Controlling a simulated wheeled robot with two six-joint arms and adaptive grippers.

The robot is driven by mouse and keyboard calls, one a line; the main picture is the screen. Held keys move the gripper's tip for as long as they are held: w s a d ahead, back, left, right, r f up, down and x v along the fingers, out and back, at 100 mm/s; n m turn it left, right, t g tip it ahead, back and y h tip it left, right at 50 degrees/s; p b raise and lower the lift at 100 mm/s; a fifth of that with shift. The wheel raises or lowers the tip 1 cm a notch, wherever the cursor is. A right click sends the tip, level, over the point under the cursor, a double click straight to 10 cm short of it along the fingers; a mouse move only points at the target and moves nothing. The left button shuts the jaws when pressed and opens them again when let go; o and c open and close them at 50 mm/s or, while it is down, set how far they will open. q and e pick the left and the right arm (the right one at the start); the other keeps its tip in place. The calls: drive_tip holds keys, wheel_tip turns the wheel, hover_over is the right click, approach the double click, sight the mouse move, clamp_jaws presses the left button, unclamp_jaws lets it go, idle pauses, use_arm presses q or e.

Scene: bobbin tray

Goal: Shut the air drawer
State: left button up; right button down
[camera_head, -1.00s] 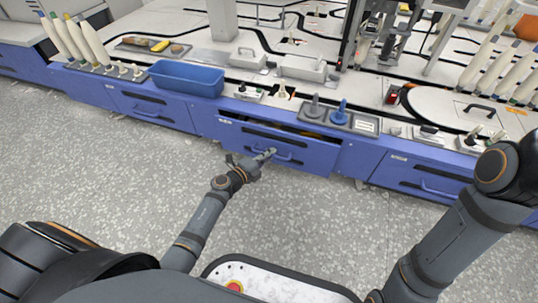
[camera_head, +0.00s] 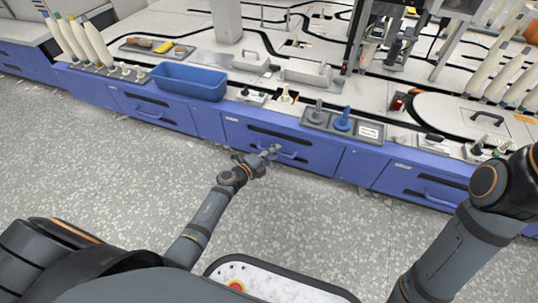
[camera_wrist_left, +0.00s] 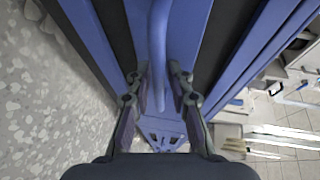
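The air drawer (camera_head: 318,158) is the blue drawer in the middle of the bench front, below the grey tray with the blue knob. Its front now looks flush with the bench, with no opening visible above it. My left gripper (camera_head: 272,151) is at its handle (camera_head: 290,156). In the left wrist view, the two fingers (camera_wrist_left: 158,76) stand on either side of the blue handle bar (camera_wrist_left: 158,35), with gaps visible, so they look open around it. My right arm shows at the right edge, but its gripper is out of view.
The bench top carries a blue bin (camera_head: 188,81), a grey tray with knobs (camera_head: 370,132) and white bobbins at both ends. Other blue drawers (camera_head: 152,110) flank the air drawer. The speckled floor in front is clear.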

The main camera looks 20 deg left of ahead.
use_arm(q)
drive_tip(key=v, duration=1.1)
drive_tip(key=shift+s, duration=0.3)
drive_tip(key=shift+a+r, duration=0.1)
drive_tip(key=shift+r, duration=0.1)
